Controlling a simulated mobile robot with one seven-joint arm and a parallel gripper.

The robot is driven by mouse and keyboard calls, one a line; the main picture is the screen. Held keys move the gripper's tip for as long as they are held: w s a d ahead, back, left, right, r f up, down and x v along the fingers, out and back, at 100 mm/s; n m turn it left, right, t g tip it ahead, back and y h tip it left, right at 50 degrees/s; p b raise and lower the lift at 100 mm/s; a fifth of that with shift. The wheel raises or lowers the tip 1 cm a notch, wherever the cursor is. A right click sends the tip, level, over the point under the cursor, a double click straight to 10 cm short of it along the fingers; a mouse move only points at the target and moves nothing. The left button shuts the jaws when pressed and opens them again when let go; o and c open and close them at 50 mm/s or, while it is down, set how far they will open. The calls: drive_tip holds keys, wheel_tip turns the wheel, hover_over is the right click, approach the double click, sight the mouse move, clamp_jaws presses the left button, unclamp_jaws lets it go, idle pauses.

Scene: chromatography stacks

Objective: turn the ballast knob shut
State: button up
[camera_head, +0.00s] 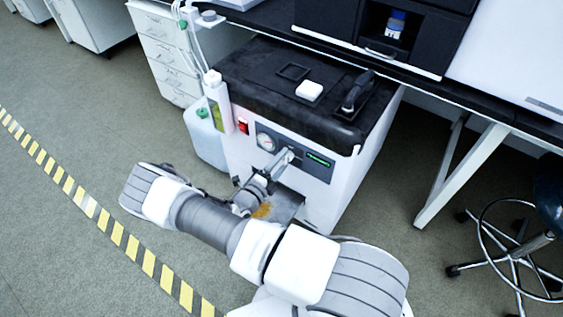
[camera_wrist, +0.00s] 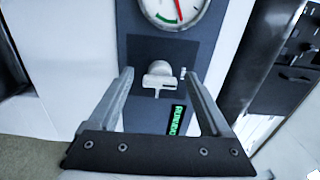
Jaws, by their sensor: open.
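The ballast knob (camera_wrist: 158,78) is a pale grey knob with a narrow stem on the dark front panel (camera_wrist: 138,52). In the wrist view it shows between the two fingers of my gripper (camera_wrist: 157,73), with a gap on each side. My gripper is open, one finger left of the knob and one right. In the head view my gripper (camera_head: 283,159) is close to the front panel of the white pump unit (camera_head: 340,190) and hides the knob there.
A round gauge (camera_wrist: 174,10) with a red needle sits above the knob. A green lit display (camera_wrist: 177,121) is below right. A red switch (camera_head: 243,126) and a plastic jug (camera_head: 205,140) are to the left. A bench leg (camera_head: 460,175) and stool (camera_head: 515,245) stand right.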

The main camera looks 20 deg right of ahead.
drive_tip(key=p+v, duration=0.3)
drive_tip(key=v, duration=1.4)
drive_tip(key=shift+a, duration=0.25)
drive_tip(key=shift+s, duration=0.1)
drive_tip(key=s+d+r+m+g+y, duration=0.1)
drive_tip(key=d+r+m+g+y, duration=0.15)
drive_tip(key=r+m+g, duration=0.65)
drive_tip(key=s+d+r+m+g+y, duration=0.1)
drive_tip(key=r+m+g+y, duration=0.15)
drive_tip(key=r+m, duration=1.25)
drive_tip(key=s+d+r+m+t+y, duration=0.1)
drive_tip(key=s+r+m+t+y, duration=0.4)
drive_tip(key=r+m, duration=0.45)
drive_tip(key=s+d+r+m+t+y, duration=0.15)
drive_tip(key=s+r+m+y, duration=0.35)
drive_tip(key=s+r+m, duration=0.5)
wheel_tip(320, 180, up, 22)
drive_tip(key=w+p, duration=0.2)
drive_tip(key=p, duration=1.8)
drive_tip(key=shift+a+n+t+p, duration=0.3)
drive_tip(key=shift+a+n, duration=0.05)
